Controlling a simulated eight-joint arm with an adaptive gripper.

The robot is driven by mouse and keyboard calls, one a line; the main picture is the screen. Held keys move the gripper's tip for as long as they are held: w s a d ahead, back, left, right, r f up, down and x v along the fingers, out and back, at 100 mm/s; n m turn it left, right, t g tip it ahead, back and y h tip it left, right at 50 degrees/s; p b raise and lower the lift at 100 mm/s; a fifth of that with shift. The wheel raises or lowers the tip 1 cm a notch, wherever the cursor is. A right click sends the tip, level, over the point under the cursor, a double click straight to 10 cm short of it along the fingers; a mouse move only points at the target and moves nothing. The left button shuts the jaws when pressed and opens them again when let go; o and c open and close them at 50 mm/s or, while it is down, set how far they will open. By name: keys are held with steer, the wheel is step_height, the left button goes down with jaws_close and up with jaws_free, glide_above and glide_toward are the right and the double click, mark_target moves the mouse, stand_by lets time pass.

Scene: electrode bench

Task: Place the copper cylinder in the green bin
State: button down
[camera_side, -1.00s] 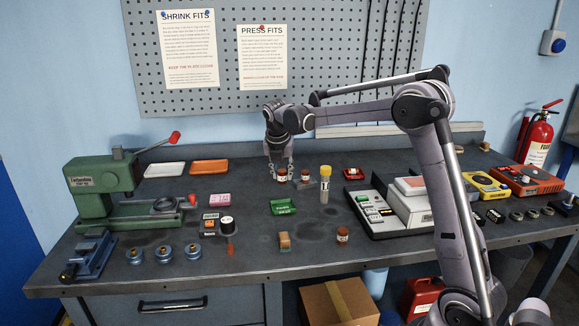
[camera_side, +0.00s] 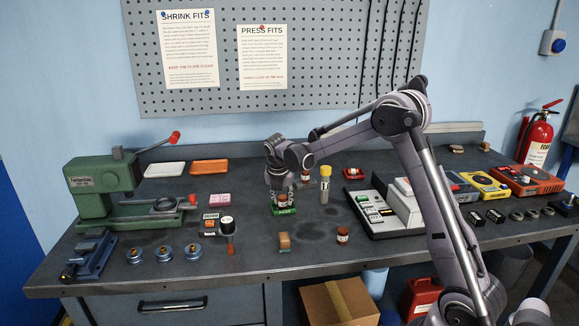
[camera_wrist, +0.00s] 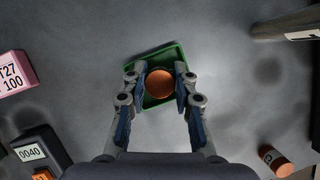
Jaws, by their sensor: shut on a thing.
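The copper cylinder (camera_wrist: 160,84) is between the two fingers of my gripper (camera_wrist: 160,88), which is shut on it. In the wrist view its round copper top faces the camera, over the green bin (camera_wrist: 172,53). In the side view my gripper (camera_side: 281,197) points down over the green bin (camera_side: 284,211), with the cylinder (camera_side: 283,199) low between the fingers. The fingers and cylinder cover part of the bin. I cannot tell whether the cylinder touches the bin's floor.
A pink block (camera_side: 220,200) and a black labelled device (camera_side: 210,222) stand left of the bin. A yellow-capped tube (camera_side: 325,185) and another small cylinder (camera_side: 306,178) stand right of it. A copper-coloured block (camera_side: 284,241) and a labelled cylinder (camera_side: 342,235) are in front. A green press (camera_side: 110,190) is far left.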

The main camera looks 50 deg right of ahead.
steer(key=c, duration=1.3)
jaws_free()
steer(key=shift+f, duration=0.1)
steer(key=shift+c, duration=0.2)
steer(key=v, duration=1.1)
steer(key=s+a+r+m+t+y, duration=0.1)
steer(key=s+a+r+m+t, duration=0.1)
steer(key=s+a+r+m, duration=0.3)
steer(key=s+a+f+m+t+y, duration=0.1)
steer(key=s+a+f+m, duration=0.2)
steer(key=s+a+m, duration=0.3)
steer(key=s+a+f+m+t+y, duration=0.2)
steer(key=s+a+m, duration=0.5)
steer(key=s+m, duration=0.4)
steer(key=shift+s+f+m, duration=0.15)
steer(key=shift+f+m, duration=0.55)
steer(key=shift+f, duration=0.05)
